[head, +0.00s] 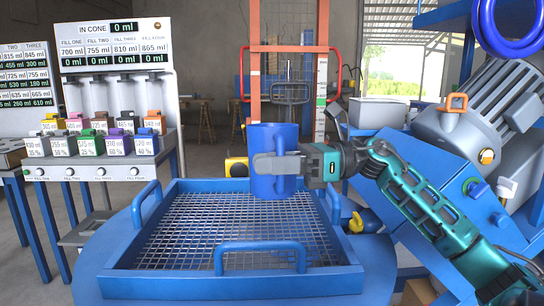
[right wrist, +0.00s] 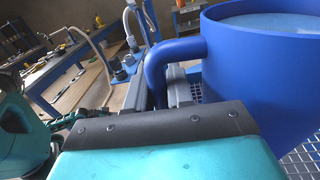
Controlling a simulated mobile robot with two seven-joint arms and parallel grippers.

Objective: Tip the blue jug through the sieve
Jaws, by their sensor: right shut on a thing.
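The blue jug (head: 273,140) is upright above the far part of the blue-framed sieve (head: 130,284) in the head view. My right gripper (head: 285,164) is shut on the jug's handle and reaches it from the right. In the right wrist view the jug (right wrist: 255,75) fills the right side, with its handle (right wrist: 158,75) between my gripper's fingers (right wrist: 183,92). Pale liquid (right wrist: 270,20) shows inside the jug near the rim. The sieve's mesh (right wrist: 308,150) shows below the jug. My left gripper is not in view.
A dispenser (head: 115,90) with several coloured labelled jugs and number displays stands at the left. A blue machine with a grey motor (head: 485,105) stands at the right. Blue handles (head: 262,246) rise from the sieve's frame. An orange lift frame (head: 290,50) stands behind.

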